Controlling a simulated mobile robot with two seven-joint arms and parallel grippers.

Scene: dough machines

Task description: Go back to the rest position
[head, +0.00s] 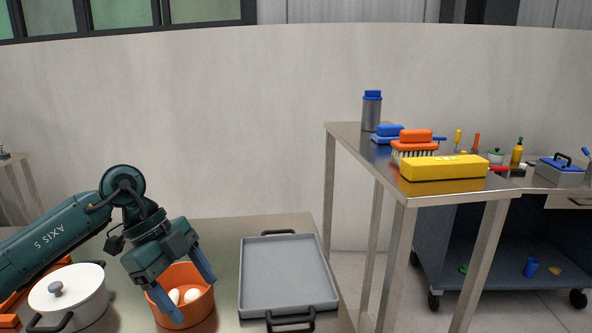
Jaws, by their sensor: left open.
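My left gripper (186,290) comes in from the left and points down at the orange bowl (206,306). Its two blue fingers are spread apart, one on each side of the bowl's opening as seen here, with nothing between their tips that I can see held. White egg-like pieces (192,296) lie in the bowl. I cannot tell whether the fingers touch the bowl. My right gripper is not in view.
A grey tray (287,275) with black handles lies right of the bowl. A white lidded pot (68,297) stands left. A taller metal table (455,194) at right holds a yellow box (442,168), brushes (414,144) and a bottle (371,111). A cart (490,262) stands behind it.

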